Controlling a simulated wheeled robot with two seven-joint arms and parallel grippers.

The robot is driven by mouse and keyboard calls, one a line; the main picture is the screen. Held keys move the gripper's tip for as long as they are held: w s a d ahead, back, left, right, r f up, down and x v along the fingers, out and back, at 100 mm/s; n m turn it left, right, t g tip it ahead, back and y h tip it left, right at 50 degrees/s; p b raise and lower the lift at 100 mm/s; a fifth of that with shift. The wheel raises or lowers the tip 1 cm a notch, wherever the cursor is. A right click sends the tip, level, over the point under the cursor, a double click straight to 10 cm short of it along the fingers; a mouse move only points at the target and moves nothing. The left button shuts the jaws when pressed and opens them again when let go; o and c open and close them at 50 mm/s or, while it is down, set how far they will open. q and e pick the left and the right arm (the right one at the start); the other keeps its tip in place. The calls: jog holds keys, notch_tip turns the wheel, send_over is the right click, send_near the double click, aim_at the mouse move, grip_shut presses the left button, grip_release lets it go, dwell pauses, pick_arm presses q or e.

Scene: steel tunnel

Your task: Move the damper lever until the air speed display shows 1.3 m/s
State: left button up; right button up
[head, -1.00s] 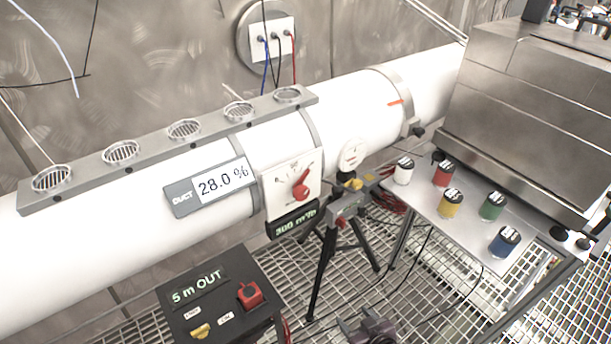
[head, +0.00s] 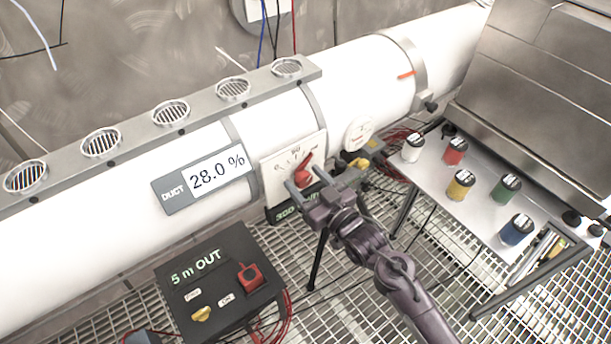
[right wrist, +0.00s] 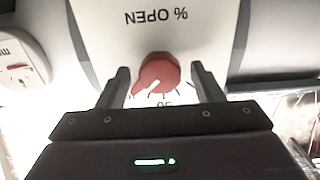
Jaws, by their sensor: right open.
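The damper lever is a red knob with a pointer (head: 305,172) on a white scale plate (head: 278,168) on the duct. In the head view its pointer tilts up and right. In the right wrist view the red knob (right wrist: 157,74) sits under inverted "% OPEN" lettering. My right gripper (head: 308,178) is open, one finger on each side of the knob with gaps visible in the wrist view (right wrist: 160,72). A small display (head: 284,213) below the plate is partly hidden by the gripper and unclear. A larger duct display (head: 205,178) reads 28.0 %. My left gripper is out of view.
A black box (head: 222,280) reading "5 m OUT" has red and yellow controls, below left. A round white gauge (head: 360,133) is right of the plate. A metal table (head: 440,190) holds several coloured canisters at the right. Red cables hang near the box.

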jog(key=shift+w+a, duration=0.15)
jog(key=shift+w, duration=0.05)
jog(key=c, duration=1)
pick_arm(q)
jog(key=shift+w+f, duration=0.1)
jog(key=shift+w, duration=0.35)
pick_arm(e)
jog(key=shift+o, duration=0.2)
jog(key=shift+n, duration=1.7)
jog(key=o, duration=1)
jog(key=shift+c, duration=0.2)
jog(key=shift+s, duration=0.1)
